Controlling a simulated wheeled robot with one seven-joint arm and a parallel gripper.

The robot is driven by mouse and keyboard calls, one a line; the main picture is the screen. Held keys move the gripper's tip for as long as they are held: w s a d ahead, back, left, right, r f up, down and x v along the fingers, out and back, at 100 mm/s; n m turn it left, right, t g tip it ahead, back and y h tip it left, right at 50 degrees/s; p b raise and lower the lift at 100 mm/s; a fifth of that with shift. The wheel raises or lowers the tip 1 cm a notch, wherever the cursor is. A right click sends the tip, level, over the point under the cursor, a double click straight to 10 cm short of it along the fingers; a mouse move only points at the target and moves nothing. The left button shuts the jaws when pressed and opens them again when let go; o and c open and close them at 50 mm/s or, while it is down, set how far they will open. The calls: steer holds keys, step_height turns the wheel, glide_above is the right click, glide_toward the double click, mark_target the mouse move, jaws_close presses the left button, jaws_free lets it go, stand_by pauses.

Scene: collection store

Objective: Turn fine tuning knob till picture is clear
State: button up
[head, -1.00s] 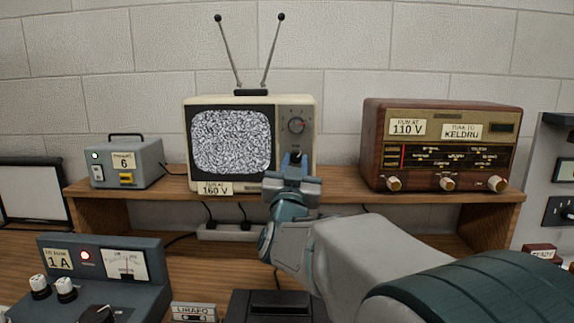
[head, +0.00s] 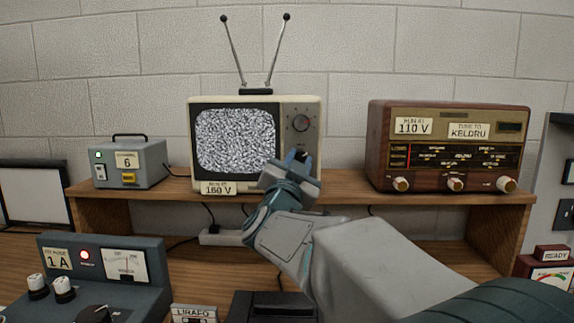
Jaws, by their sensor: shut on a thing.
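A cream television (head: 318,130) with a two-rod antenna stands on the wooden shelf. Its screen (head: 235,140) is full of grey static. My gripper (head: 299,156) is at the panel just below this dial, tilted. It is shut on a dark knob (head: 303,154), of which only a small part shows. The rest of the knob is hidden behind the gripper. A label on the television's lower left reads 160 V.
A brown radio (head: 445,113) with several knobs stands right of the television. A grey box (head: 150,152) with a green light stands left. A grey meter unit (head: 150,293) is at the front left. A power strip (head: 222,237) lies under the shelf (head: 350,198).

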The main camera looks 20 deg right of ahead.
steer(key=o, duration=1)
steer(key=b+v, duration=0.1)
steer(key=v, duration=1.3)
